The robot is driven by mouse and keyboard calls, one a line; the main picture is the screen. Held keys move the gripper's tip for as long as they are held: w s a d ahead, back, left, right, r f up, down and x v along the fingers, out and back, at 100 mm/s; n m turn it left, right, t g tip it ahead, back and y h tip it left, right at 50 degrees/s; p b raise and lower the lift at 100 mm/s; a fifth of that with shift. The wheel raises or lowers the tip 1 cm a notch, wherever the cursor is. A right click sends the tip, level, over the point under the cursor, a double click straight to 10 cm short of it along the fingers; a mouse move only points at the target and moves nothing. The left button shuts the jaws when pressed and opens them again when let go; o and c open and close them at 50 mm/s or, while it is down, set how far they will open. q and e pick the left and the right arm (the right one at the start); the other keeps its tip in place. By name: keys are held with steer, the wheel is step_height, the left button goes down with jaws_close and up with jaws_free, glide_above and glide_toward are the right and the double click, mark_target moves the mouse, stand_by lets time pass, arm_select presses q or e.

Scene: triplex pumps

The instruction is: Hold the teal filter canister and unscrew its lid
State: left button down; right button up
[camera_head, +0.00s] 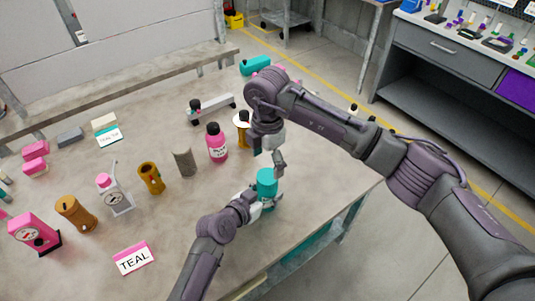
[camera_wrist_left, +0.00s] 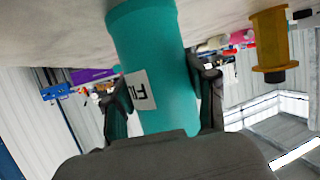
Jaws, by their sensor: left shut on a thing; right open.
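The teal filter canister (camera_head: 267,186) stands near the right-hand edge of the table in the head view. My left gripper (camera_head: 261,202) is shut around its lower body. The left wrist view shows the canister (camera_wrist_left: 158,65) between the two fingers (camera_wrist_left: 164,98), with a white label on its side. My right gripper (camera_head: 278,162) is open and points down just above the canister's top. The head view does not clearly show whether its fingers touch the lid. The seam between lid and body cannot be made out.
A pink bottle (camera_head: 216,143), a grey cylinder (camera_head: 184,161) and a brown cup (camera_head: 151,178) stand left of the canister. Bare table (camera_head: 195,205) lies between the card and my left arm.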

mark_target(267, 176)
arm_select(q)
steer(key=shift+f, duration=0.1)
arm_select(e)
step_height(267, 176, down, 6)
steer(key=shift+f, duration=0.1)
